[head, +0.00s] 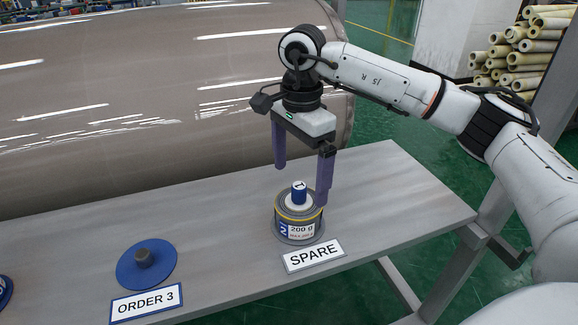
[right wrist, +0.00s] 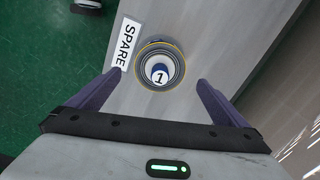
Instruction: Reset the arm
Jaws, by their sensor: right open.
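My right gripper (head: 301,180) is open and empty, with purple fingers pointing down above the table. It hangs just over and behind a short stack with a yellow band and a "200 g" label (head: 300,229), at the SPARE place. My left gripper is not in view.
The grey table (head: 225,215) also carries a SPARE sign (head: 313,256), an ORDER 3 sign (head: 146,302) and a blue disc with a grey peg (head: 134,277). A large wrapped roll (head: 150,110) lies behind the table. Several cardboard tubes (head: 530,45) are piled at the back right.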

